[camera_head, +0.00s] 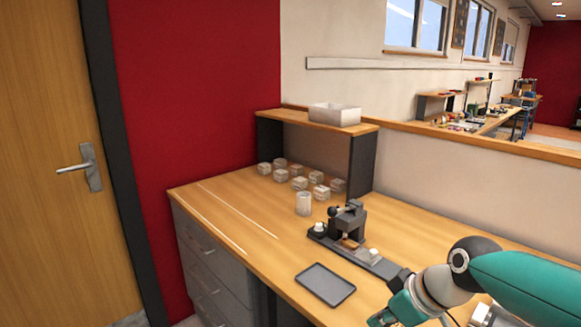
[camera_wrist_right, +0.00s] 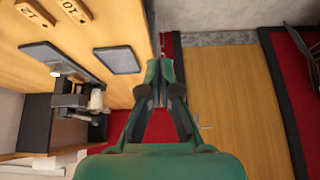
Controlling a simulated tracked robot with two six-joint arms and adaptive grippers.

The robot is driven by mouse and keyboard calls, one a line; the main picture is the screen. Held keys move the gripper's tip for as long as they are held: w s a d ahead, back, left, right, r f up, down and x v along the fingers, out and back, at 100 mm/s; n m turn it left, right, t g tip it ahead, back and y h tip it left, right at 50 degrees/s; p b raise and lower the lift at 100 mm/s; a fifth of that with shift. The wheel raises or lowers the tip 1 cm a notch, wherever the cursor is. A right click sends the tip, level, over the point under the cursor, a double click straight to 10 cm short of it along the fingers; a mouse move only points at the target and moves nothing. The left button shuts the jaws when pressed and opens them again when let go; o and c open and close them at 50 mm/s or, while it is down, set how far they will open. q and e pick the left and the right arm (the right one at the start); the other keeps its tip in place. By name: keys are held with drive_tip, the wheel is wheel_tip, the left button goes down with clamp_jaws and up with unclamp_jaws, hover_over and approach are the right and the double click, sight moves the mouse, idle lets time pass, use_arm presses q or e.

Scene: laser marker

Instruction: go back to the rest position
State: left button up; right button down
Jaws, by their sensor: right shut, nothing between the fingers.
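My right arm comes in from the right edge of the head view, teal and dark grey. Its gripper (camera_head: 384,317) is low in that view, over the front part of the workbench and partly cut off by the bottom edge. In the right wrist view the gripper (camera_wrist_right: 161,72) has its green fingers together with nothing between them. It is clear of the tray and the marker. My left gripper is in neither view.
A shelf (camera_head: 290,117) holds a white box (camera_head: 334,114). A door (camera_head: 50,200) stands left.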

drive_tip(key=s+f+m+g+p, duration=0.1)
drive_tip(key=s+f+g, duration=0.25)
drive_tip(key=f, duration=0.95)
drive_tip(key=s+f+m+g+p, duration=0.15)
drive_tip(key=s+f, duration=0.35)
drive_tip(key=f, duration=0.8)
drive_tip(key=s+a+f+m+t, duration=0.1)
drive_tip(key=s+a+f+m, duration=0.2)
drive_tip(key=s+f+m, duration=0.4)
drive_tip(key=shift+s+a+f+m, duration=0.35)
drive_tip(key=shift+s+a+f, duration=0.05)
drive_tip(key=shift+s+f, duration=1.95)
